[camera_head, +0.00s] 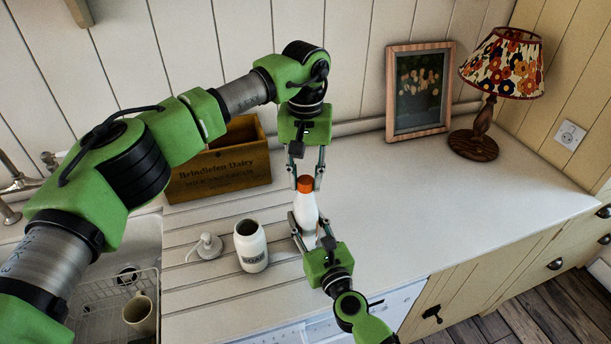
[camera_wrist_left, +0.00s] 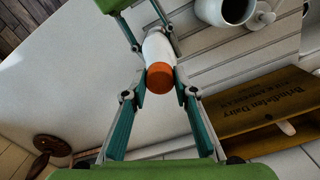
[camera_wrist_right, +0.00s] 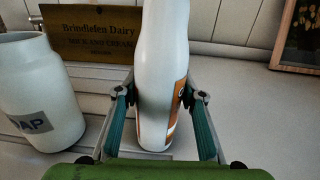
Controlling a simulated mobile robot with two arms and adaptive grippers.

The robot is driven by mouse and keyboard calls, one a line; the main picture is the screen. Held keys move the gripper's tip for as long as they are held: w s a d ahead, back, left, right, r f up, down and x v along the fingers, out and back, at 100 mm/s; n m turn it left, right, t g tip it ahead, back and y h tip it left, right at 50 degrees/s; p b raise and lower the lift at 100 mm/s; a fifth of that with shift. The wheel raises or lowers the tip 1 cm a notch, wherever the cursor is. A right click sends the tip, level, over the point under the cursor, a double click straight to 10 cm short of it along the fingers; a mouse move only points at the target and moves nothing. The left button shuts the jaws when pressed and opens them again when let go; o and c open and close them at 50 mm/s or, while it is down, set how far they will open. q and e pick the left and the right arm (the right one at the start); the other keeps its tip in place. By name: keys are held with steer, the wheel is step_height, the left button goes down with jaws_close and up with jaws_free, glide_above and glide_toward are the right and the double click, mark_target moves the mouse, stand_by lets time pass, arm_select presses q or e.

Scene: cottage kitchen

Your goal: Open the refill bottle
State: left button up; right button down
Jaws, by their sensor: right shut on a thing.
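The refill bottle (camera_head: 305,213) is white with an orange cap (camera_head: 305,184) on top. It stands upright on the counter, and its orange label shows in the right wrist view (camera_wrist_right: 152,90). My right gripper (camera_head: 309,228) is shut on the bottle's lower body from the front. My left gripper (camera_head: 306,183) points down from above, with its fingertips on either side of the cap. In the left wrist view, the cap (camera_wrist_left: 160,78) lies between the left fingertips with small gaps, so that gripper looks open.
An open white soap jar (camera_head: 251,248) stands left of the bottle, with its pump lid (camera_head: 207,246) beside it. A wooden crate (camera_head: 219,173) stands behind. A framed picture (camera_head: 418,92) and a lamp (camera_head: 488,100) are at the back right. The right counter is clear.

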arm_select(q)
jaws_close()
steer(key=n, duration=1.4)
steer(key=shift+n, duration=0.4)
steer(key=n, duration=0.7)
steer(key=shift+w+r, duration=0.1)
steer(key=n, duration=0.7)
steer(key=shift+n, duration=0.3)
steer(key=n, duration=1.2)
steer(key=shift+n, duration=0.4)
steer(key=n, duration=0.5)
steer(key=shift+n, duration=0.3)
steer(key=n, duration=0.6)
steer(key=shift+r, duration=0.1)
